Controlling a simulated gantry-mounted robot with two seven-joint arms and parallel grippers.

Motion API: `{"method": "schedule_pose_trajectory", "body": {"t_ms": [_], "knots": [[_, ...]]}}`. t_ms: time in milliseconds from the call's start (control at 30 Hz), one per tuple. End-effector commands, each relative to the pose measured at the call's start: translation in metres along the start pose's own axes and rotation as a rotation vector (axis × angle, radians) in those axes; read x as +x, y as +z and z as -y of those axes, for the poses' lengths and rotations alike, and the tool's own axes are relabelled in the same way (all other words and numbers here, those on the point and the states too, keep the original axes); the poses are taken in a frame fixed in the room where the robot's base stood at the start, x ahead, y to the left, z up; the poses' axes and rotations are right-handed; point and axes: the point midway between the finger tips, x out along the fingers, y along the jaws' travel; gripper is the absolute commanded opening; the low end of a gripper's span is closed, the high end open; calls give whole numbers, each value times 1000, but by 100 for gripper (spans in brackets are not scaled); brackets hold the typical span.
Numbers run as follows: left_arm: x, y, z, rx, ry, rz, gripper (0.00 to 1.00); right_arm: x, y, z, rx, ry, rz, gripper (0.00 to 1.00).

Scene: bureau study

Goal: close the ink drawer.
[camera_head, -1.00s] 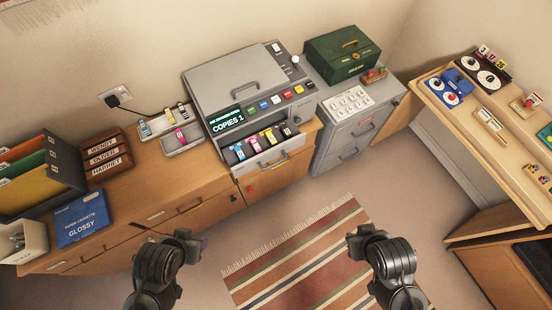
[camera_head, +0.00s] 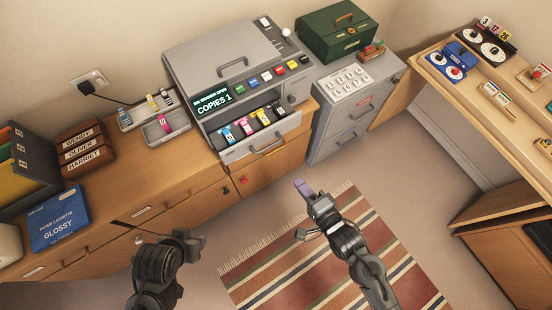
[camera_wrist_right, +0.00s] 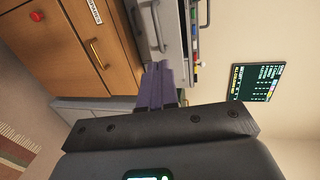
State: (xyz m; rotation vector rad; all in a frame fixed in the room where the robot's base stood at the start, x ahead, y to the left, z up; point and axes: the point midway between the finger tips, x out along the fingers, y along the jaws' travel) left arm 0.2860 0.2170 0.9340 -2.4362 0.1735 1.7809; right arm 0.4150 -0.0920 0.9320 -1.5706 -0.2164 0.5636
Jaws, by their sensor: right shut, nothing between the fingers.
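The ink drawer (camera_head: 240,153) is pulled out from the lower front of the grey printer (camera_head: 215,85). Blue, pink, yellow and black cartridges stand in it, and its front has a grey bar handle (camera_head: 268,146). My right gripper (camera_head: 301,188) is shut and empty, below and to the right of the drawer front, apart from it. In the right wrist view its purple fingers (camera_wrist_right: 158,85) point toward the grey drawer front and handle (camera_wrist_right: 158,27). My left gripper (camera_head: 190,240) is low at left, near the wooden cabinet; its fingers do not show clearly.
The wooden cabinet (camera_head: 185,200) under the printer has drawers and handles. A grey filing cabinet (camera_head: 350,122) with a green box (camera_head: 340,32) stands to the right. A tray of cartridges (camera_head: 165,125) sits left of the printer. A striped rug (camera_head: 290,265) covers open floor.

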Motion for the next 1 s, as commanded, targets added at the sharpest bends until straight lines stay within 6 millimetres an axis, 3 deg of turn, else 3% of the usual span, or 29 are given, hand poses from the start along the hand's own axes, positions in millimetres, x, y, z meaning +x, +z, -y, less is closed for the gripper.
{"method": "schedule_pose_trajectory", "body": {"t_ms": [100, 367, 800, 1000], "knots": [[12, 4, 0, 3, -2, 0, 52, 6, -1, -7, -10, -9, 2, 0], [8, 3, 2, 10, -8, -3, 52, 28, -2, -4, -12, -14, 1, 0], [0, 0, 2, 9, -8, -4, 52, 106, -2, -3, -14, -12, 1, 0], [-4, -2, 1, 3, -3, -5, 52, 132, -2, -3, -14, -12, 1, 0]]}}
